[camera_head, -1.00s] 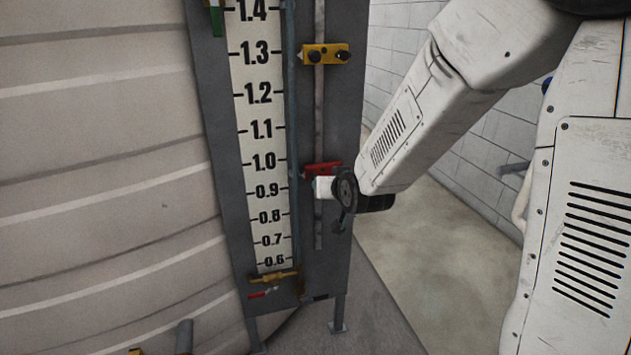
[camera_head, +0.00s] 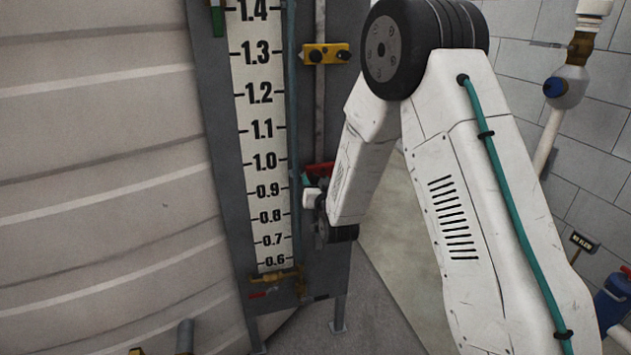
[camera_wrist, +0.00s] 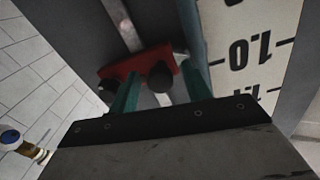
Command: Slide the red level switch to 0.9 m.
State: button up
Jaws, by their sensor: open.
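The red level switch (camera_head: 319,170) sits on the vertical rail right of the white level scale (camera_head: 266,140), a little below the 1.0 mark. My gripper (camera_head: 310,184) is just in front of it and partly covers it. In the wrist view the scale is upside down, and the red switch (camera_wrist: 130,66) with its dark round knob lies between the teal fingers of my gripper (camera_wrist: 161,78). The fingers are apart, one on each side of the knob. I cannot tell whether they touch the switch.
A yellow switch (camera_head: 326,54) is higher on the same rail, near 1.3. A brass valve (camera_head: 276,279) is at the foot of the scale. The ribbed tank wall (camera_head: 100,180) fills the left. Pipework (camera_head: 567,85) stands at the right wall.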

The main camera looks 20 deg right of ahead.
jog(key=shift+w, duration=0.55)
grip_shut()
notch_tip(320, 180, down, 6)
jog(key=shift+r, duration=0.15)
grip_release()
